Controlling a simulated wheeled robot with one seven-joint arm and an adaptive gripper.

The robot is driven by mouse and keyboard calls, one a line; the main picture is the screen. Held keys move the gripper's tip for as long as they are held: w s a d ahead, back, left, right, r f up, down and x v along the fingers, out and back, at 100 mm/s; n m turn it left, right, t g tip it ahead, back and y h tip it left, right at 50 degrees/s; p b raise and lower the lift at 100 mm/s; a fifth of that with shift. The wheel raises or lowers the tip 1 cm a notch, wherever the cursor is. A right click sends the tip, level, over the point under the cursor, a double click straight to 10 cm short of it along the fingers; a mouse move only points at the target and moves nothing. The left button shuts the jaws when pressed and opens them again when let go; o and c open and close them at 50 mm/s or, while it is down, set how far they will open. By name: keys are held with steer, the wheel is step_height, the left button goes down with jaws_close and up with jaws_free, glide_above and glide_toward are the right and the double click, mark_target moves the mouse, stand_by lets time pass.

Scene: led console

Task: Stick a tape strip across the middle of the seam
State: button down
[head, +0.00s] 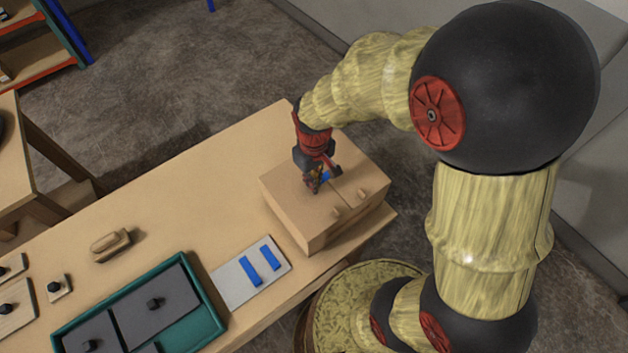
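A tan box (292,205) stands near the right end of the bench. A thin dark seam (347,201) runs along its top between two halves. My gripper (321,180) is over the top of the box, at the far part of the seam. Two more blue strips, a left one (250,271) and a right one (269,258), lie on a pale sheet (230,285).
A green tray (213,318) with grey knobbed plates (165,310) is at the front left. A wooden handled block (110,245) lies behind it. The bench (200,190) left of the box is clear.

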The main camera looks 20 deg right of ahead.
steer(key=c, duration=2.1)
jaws_free()
steer(key=shift+o, duration=0.7)
steer(key=shift+r, duration=0.15)
step_height(320, 180, up, 12)
steer(key=shift+f, duration=0.2)
steer(key=s+d+r+m+t, duration=0.2)
steer(key=s+r, duration=0.3)
steer(key=s, duration=0.1)
steer(key=s+d+r+m+t+b, duration=0.1)
steer(key=s+r+t, duration=0.2)
steer(key=s+r, duration=0.2)
steer(key=shift+s+d+r+m+t+b, duration=0.3)
steer(key=shift+s+d+m, duration=0.05)
steer(key=shift+m, duration=0.05)
